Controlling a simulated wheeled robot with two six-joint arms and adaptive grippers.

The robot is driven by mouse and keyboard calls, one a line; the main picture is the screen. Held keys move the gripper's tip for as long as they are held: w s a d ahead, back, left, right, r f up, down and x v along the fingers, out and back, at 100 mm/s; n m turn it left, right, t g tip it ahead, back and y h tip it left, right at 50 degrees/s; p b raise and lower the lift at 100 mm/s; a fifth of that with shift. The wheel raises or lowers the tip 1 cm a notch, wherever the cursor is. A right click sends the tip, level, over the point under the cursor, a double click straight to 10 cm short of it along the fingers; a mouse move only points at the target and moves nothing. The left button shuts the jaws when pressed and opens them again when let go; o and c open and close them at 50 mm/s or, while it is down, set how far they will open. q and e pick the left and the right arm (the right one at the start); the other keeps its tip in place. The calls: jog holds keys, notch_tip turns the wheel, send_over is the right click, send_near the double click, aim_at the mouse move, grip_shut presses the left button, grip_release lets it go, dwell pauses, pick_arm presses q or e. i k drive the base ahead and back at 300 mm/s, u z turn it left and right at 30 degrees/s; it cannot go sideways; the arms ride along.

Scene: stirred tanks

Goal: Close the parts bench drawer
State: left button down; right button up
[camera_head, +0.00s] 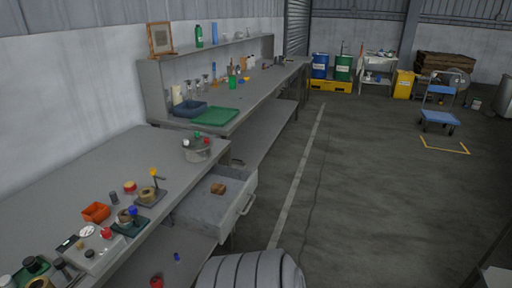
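The parts bench drawer (187,211) is pulled out from the front of the near grey bench (95,172) on the left. It is a light grey box with a pale bar handle (247,205) on its front face, which points right toward the aisle. A small brown object (218,188) lies inside it toward the far side. Neither of my grippers shows in this view, and nothing is seen touching the handle.
Small parts, an orange tray (96,212) and a round grey fixture (197,149) stand on the bench top. A longer bench carries a green mat (216,117). The floor (350,195) to the right is open. A blue trolley (438,112) stands far off.

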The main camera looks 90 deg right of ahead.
aim_at(203, 211)
jog(key=z, duration=2.6)
jog(key=i, duration=0.2)
jog(key=u, duration=0.1)
